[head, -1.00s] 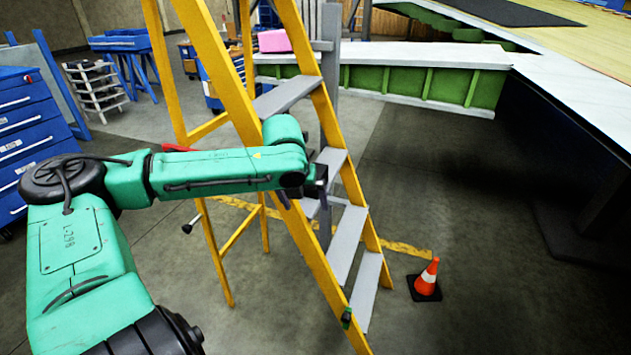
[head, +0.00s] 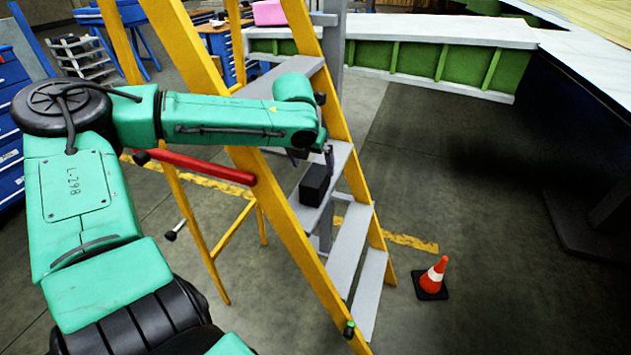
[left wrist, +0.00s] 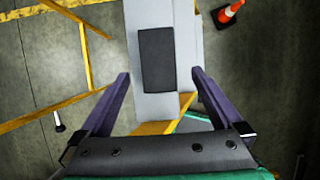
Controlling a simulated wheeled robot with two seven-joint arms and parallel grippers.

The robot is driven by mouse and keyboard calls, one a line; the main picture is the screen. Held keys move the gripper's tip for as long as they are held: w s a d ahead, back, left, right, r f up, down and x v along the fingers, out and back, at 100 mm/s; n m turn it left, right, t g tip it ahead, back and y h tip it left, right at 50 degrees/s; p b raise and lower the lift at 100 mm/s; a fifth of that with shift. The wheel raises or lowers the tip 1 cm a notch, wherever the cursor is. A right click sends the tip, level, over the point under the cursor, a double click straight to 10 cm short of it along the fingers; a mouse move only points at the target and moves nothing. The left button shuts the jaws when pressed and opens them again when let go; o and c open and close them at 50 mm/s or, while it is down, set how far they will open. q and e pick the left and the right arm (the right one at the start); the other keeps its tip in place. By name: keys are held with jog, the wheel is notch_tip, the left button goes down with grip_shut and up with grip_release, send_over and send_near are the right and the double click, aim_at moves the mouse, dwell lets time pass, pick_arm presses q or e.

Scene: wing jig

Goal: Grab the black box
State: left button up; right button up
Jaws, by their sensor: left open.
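The black box (head: 314,184) sits on a grey step of the yellow ladder (head: 277,205) in the head view. In the left wrist view the black box (left wrist: 156,60) lies ahead of and between the two fingers, apart from both. My left gripper (head: 312,156) is just above and behind the box in the head view, its fingers partly hidden by the wrist. The left wrist view shows the left gripper (left wrist: 160,76) open and empty, with purple fingers spread wider than the box. My right gripper is not in view.
The ladder's yellow rails run close beside the box. An orange cone (head: 434,277) stands on the floor to the right. A green and white jig structure (head: 440,62) stands behind. A pink box (head: 269,13) is at the back. Open floor lies right of the ladder.

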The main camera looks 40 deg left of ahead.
aim_at(315, 175)
pick_arm(q)
jog(key=x, duration=0.4)
jog(key=shift+s+d, duration=0.1)
jog(key=shift+s, duration=0.1)
jog(key=x, duration=0.5)
jog(key=shift+w+a+f+b, duration=0.1)
jog(key=shift+w+a+b, duration=0.05)
jog(key=shift+a+b, duration=0.25)
jog(key=shift+w+f, duration=0.15)
jog(key=shift+f, duration=0.2)
jog(key=shift+w, duration=0.1)
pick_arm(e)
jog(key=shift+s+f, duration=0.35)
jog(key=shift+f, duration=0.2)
pick_arm(q)
jog(key=shift+f, duration=0.25)
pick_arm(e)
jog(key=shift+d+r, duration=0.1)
pick_arm(q)
grip_shut()
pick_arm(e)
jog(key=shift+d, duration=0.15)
pick_arm(q)
jog(key=shift+r, duration=0.1)
